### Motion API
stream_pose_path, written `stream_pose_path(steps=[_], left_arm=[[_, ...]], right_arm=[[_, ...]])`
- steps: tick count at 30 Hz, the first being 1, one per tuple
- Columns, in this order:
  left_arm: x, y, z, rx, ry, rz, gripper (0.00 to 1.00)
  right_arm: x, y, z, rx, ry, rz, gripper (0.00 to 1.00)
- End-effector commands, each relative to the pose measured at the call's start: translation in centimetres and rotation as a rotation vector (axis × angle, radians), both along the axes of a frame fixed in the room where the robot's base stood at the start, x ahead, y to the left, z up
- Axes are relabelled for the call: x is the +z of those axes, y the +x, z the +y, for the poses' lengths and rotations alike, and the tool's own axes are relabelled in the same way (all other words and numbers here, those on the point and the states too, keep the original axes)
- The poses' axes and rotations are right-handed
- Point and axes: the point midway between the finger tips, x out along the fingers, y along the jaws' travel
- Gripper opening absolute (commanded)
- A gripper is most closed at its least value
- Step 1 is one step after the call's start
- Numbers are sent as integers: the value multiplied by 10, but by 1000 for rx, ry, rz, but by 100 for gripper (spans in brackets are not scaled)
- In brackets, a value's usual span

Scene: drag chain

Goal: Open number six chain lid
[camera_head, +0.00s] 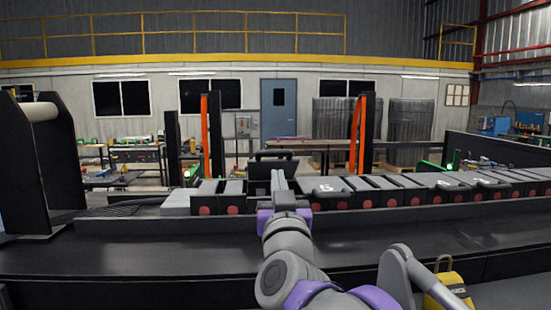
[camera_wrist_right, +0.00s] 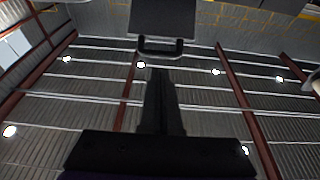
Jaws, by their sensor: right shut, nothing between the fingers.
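The drag chain runs across the bench in the head view, with a row of grey lids (camera_head: 365,184) and red round marks on its front. One lid (camera_head: 325,188) right of my gripper bears a white figure too small to read surely. A dark lid-like panel (camera_head: 262,168) stands raised above the row, right behind my right gripper (camera_head: 279,174). In the wrist view a dark panel with a slotted end (camera_wrist_right: 160,45) is ahead of the fingers (camera_wrist_right: 160,75). My right gripper is shut and empty; contact with the panel cannot be told. My left gripper is not in view.
A black bench ledge (camera_head: 150,257) runs along the front, with clear surface at left. A black-sided roller stand (camera_head: 48,160) rises at far left. A yellow object (camera_head: 448,290) is at the lower right. Orange-and-black posts (camera_head: 214,140) stand behind the chain.

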Motion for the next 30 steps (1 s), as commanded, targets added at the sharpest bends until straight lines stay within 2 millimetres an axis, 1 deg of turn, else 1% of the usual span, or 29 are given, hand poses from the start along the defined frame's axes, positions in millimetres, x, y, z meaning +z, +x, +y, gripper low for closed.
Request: stream_pose_path(steps=[1,6,9,12,17,30], left_arm=[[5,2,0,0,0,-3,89],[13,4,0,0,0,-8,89],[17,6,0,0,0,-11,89],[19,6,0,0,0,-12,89],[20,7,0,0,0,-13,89],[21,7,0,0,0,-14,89]], right_arm=[[6,12,-1,-3,-1,-1,0],[16,43,-1,-2,0,-1,0],[19,56,-1,-1,-2,-1,0],[21,64,-1,0,0,-1,0],[22,69,-1,0,0,0,0],[23,69,-2,0,0,0,0]])
